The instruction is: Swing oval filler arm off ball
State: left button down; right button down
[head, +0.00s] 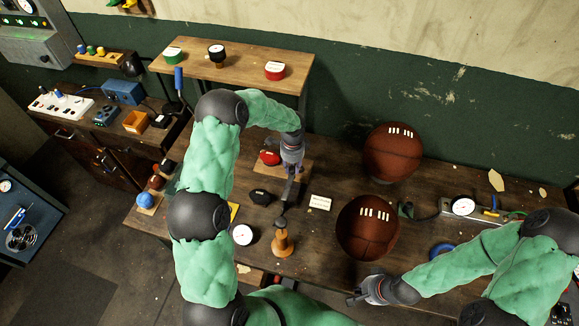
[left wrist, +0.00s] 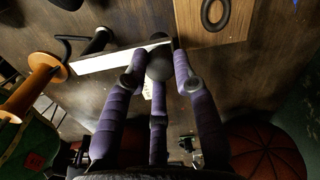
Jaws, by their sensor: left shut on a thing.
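My left gripper (head: 291,168) reaches down over the workbench. In the left wrist view its purple fingers (left wrist: 160,80) are closed around a dark round knob (left wrist: 160,64) at the end of a flat pale bar (left wrist: 115,60), which looks like the filler arm. In the head view the bar (head: 291,192) runs toward a wooden spool-shaped stand (head: 282,240). One laced brown leather ball (head: 367,235) sits right of the bar, apart from it. Another ball (head: 392,155) stands behind. My right gripper (head: 368,291) hangs near the bench's front edge, its fingers unclear.
A black item (head: 260,197), a white block (head: 320,202) and a round dial (head: 242,235) lie nearby. A gauge (head: 463,206) stands at right. A raised shelf (head: 235,62) is behind.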

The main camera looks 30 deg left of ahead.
pick_arm(q)
jog(key=shift+d, duration=0.1)
dwell(0.4)
jog(key=c, duration=1)
grip_release()
jog(key=shift+d, duration=0.1)
notch_tip(320, 180, up, 12)
